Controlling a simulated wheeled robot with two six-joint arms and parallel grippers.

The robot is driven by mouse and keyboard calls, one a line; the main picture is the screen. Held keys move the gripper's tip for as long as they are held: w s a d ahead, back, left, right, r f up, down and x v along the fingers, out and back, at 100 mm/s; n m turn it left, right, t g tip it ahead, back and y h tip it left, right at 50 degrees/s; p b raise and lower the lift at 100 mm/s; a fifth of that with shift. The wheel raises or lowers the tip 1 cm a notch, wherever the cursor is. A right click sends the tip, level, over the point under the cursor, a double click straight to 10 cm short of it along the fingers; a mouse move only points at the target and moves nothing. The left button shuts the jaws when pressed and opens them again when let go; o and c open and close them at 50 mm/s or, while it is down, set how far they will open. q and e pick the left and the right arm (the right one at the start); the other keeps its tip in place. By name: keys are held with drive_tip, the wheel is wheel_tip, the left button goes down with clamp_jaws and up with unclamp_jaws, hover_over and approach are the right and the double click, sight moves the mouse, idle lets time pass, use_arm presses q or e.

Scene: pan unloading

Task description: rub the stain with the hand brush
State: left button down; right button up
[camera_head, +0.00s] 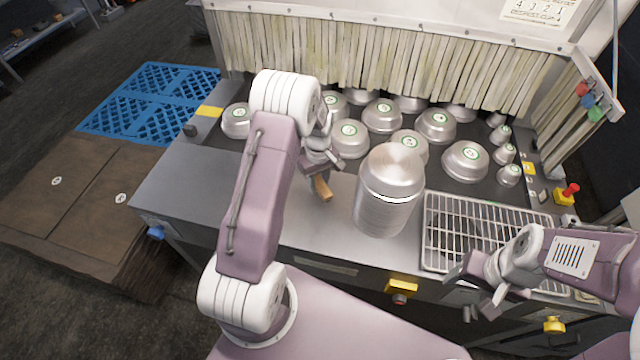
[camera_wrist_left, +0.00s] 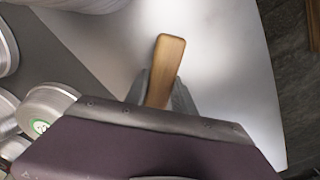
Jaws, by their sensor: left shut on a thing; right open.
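A wooden piece of the hand brush (camera_head: 322,188) sticks out below my left gripper (camera_head: 318,170), over the steel counter left of a tall stack of metal pans. In the left wrist view the brush's wooden end (camera_wrist_left: 168,62) shows between the two fingers of my left gripper (camera_wrist_left: 165,95), which is shut on it. The brush's bristles are hidden, and I cannot tell whether it touches the counter. No stain can be made out in either view. My right gripper (camera_head: 474,284) is open and empty at the front edge of the wire rack.
The tall pan stack (camera_head: 388,195) stands close right of my left gripper. Several metal pans (camera_head: 350,139) sit on the dark belt behind. The wire rack (camera_head: 478,232) lies right of the stack. The steel counter (camera_head: 190,195) is bare at left.

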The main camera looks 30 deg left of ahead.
use_arm(q)
drive_tip(key=shift+r+p, duration=0.3)
drive_tip(key=shift+r, duration=0.35)
drive_tip(key=shift+w+r+p, duration=0.25)
drive_tip(key=shift+r+p, duration=0.65)
drive_tip(key=shift+r, duration=0.25)
drive_tip(key=shift+s+r, duration=0.1)
drive_tip(key=shift+s, duration=0.1)
drive_tip(key=shift+w, duration=0.15)
